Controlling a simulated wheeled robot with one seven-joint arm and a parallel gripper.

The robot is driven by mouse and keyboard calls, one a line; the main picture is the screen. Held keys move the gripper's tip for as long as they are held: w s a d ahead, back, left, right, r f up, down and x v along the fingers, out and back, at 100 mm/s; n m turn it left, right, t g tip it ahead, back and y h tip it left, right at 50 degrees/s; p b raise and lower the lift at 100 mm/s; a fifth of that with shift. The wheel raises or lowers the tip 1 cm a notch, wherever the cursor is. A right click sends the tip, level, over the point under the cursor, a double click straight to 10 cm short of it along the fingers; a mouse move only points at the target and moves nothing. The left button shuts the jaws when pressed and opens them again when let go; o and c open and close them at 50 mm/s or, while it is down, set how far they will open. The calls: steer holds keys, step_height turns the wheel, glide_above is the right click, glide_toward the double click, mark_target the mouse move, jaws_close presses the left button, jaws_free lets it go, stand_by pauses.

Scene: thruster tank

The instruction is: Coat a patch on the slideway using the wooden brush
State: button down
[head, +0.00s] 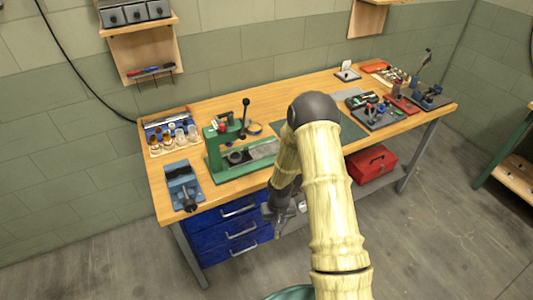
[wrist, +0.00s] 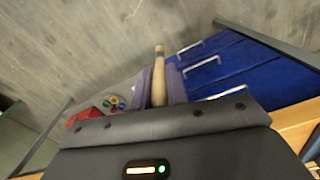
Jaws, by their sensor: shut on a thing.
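My gripper (head: 277,216) hangs low in front of the bench, before the blue drawers, in the head view. In the wrist view my gripper (wrist: 159,90) is shut on a pale wooden handle, the wooden brush (wrist: 159,62), which points away from the palm between the two dark fingers. The brush's bristles cannot be made out. A green machine (head: 214,158) with a grey metal bed (head: 262,150) stands on the bench, up and left of my gripper; this bed looks like the slideway. The gripper and brush are well apart from it. No coated patch can be made out.
The wooden bench (head: 290,90) carries a blue vise (head: 182,187), a rack of bottles (head: 172,140) and several tools at the right. Blue drawers (head: 225,235) and a red toolbox (head: 372,164) are below. The floor in front is clear.

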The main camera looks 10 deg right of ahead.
steer(key=s+f, duration=0.3)
steer(key=f, duration=0.9)
steer(key=shift+s+f, duration=0.3)
steer(key=shift+f, duration=0.1)
steer(key=shift+d, duration=0.15)
